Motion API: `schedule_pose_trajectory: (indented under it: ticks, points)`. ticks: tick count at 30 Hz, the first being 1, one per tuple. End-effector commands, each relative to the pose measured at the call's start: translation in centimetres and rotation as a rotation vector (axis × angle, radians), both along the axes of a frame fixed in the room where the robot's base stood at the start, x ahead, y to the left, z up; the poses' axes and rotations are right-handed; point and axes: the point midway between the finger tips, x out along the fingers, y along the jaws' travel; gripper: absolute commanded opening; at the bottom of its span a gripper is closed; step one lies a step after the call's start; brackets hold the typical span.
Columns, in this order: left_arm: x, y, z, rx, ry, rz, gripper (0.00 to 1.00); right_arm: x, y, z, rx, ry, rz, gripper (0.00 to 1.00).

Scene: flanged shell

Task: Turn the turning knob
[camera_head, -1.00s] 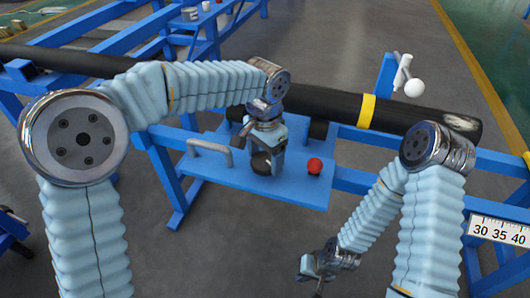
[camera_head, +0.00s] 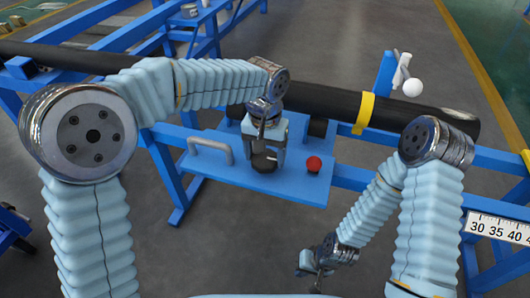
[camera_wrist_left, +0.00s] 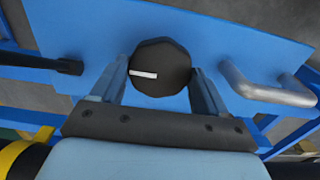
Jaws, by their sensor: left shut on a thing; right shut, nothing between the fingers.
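The turning knob is a dark, many-sided disc (camera_head: 264,164) on a blue panel (camera_head: 215,170). In the left wrist view the knob (camera_wrist_left: 165,60) carries a white mark (camera_wrist_left: 143,74), which lies nearly level and points left. My left gripper (camera_head: 265,157) comes down from above and is shut on the knob, with one finger on each side; it also shows in the left wrist view (camera_wrist_left: 159,78). My right gripper (camera_head: 317,284) is shut and empty, low at the bottom of the head view, away from the panel.
A black pipe (camera_head: 420,115) with a yellow band (camera_head: 364,113) runs behind the panel. A white ball-ended lever (camera_head: 412,88) stands at back right.

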Motion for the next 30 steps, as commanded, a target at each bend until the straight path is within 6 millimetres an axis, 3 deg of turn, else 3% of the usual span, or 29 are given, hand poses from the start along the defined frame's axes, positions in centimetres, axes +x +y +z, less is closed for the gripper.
schedule_pose_trajectory:
  ticks: [9,10,15,23,26,30]
  points:
    - [0.1,0.0,0.1,-0.002,-0.005,0.001,0.44,0.0,0.0,0.0,0.0,0.0,0.0,0.0]
    - [0.1,0.0,0.1,-0.002,-0.005,0.0,0.78,0.0,0.0,0.0,0.0,0.0,0.0,0.0]
    - [0.1,0.0,0.1,-0.001,-0.003,0.0,1.0,0.0,0.0,0.0,0.0,0.0,0.0,0.0]
    - [0.1,0.0,0.4,-0.001,-0.003,0.0,1.0,0.0,0.0,0.1,0.0,0.0,0.0,0.0]
    - [0.1,0.0,1.6,-0.002,-0.003,0.0,1.0,0.0,0.0,0.2,0.0,0.001,0.0,0.0]
    - [0.1,-0.1,4.8,-0.004,-0.006,0.0,1.0,-0.1,0.1,0.6,0.002,0.001,0.003,0.0]
